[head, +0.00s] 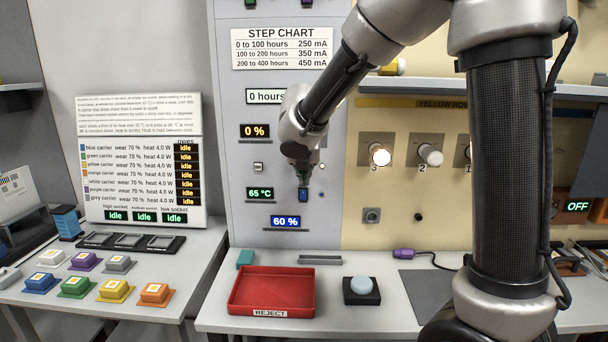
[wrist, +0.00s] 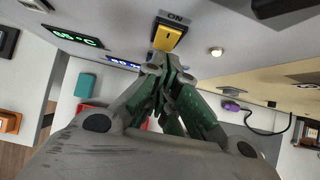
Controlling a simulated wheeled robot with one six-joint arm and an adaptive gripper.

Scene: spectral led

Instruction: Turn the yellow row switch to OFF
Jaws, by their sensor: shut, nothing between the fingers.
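In the wrist view, a yellow rocker switch (wrist: 168,35) in a dark frame is on the grey panel, with the label ON above it. My gripper (wrist: 158,65) is shut and empty, its tips just below the switch; I cannot tell whether they touch it. In the head view, my gripper (head: 303,180) points down in front of the grey panel. A small dark blue part (head: 303,194) shows at its tips; I cannot tell whether it is the switch.
A red reject tray (head: 271,291) and a round pale-blue button (head: 361,284) are on the bench below. Air before the panel is clear.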

